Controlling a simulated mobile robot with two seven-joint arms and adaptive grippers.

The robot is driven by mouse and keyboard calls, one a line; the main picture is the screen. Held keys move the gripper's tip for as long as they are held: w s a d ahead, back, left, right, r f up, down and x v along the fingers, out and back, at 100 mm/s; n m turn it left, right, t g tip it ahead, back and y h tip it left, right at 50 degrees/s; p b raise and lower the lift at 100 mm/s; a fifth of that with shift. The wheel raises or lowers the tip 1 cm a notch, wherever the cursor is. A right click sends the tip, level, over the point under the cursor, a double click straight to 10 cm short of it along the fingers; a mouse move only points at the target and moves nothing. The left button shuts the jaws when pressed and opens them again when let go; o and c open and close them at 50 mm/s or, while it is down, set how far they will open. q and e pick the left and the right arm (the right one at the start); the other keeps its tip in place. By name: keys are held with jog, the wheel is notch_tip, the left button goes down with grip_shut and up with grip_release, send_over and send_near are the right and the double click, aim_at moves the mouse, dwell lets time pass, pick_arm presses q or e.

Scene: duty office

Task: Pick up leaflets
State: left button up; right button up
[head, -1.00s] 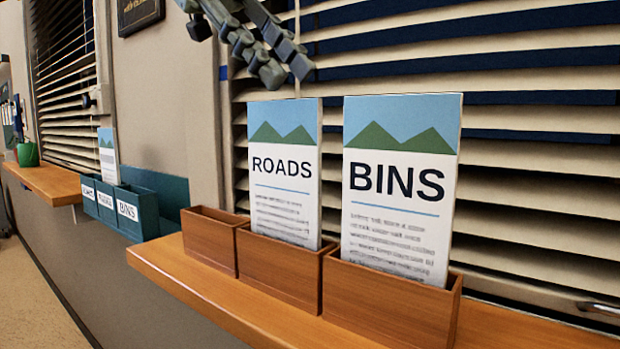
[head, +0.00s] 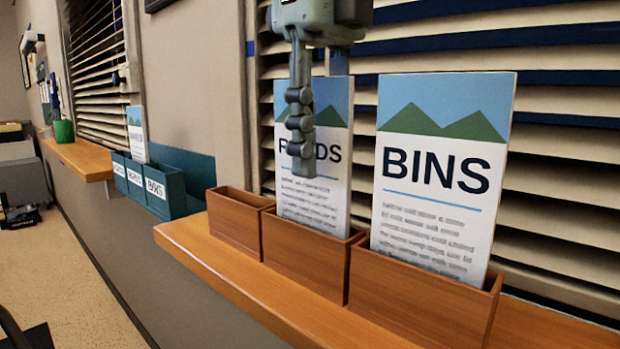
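The ROADS leaflet (head: 325,195) stands upright in the middle wooden box (head: 300,265). The BINS leaflet (head: 436,175) stands in the right wooden box (head: 420,300). The left wooden box (head: 236,225) shows no leaflet. My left gripper (head: 316,148) points down over the ROADS leaflet. One finger hangs in front of it and covers part of its title; the other passes behind its top edge, its tip hidden. The fingers look apart, open around the leaflet. A teal three-part holder (head: 165,192) at left holds another leaflet (head: 137,133), its title too small to read. My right gripper is not in view.
The wooden boxes stand on a wooden shelf (head: 205,247) in front of window blinds (head: 570,190). A farther shelf (head: 85,160) carries a green pot (head: 63,131). The floor (head: 75,265) at left looks mostly clear.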

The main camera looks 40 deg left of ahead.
pick_arm(q)
jog(key=shift+f, duration=0.3)
jog(key=shift+c, duration=0.5)
grip_shut()
jog(key=shift+r, duration=0.1)
notch_tip(320, 180, up, 10)
jog(key=shift+f, duration=0.1)
dwell(0.6)
